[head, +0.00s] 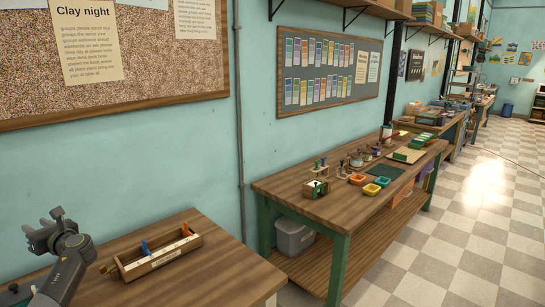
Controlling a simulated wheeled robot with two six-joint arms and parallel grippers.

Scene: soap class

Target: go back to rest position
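My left gripper (43,222) is in the lower left of the head view, raised at the end of my dark grey arm. Its two fingers point up and look apart, with nothing seen between them. It is to the left of a wooden tool caddy (163,266) on the near table (215,265) and does not touch it. My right gripper is not in view.
The caddy holds blue and orange-handled items. A long workbench (290,186) with green legs carries small trays, including a yellow one (371,189), and several other items. A grey bin (294,238) sits on its lower shelf. Checkered floor (450,270) is clear at right.

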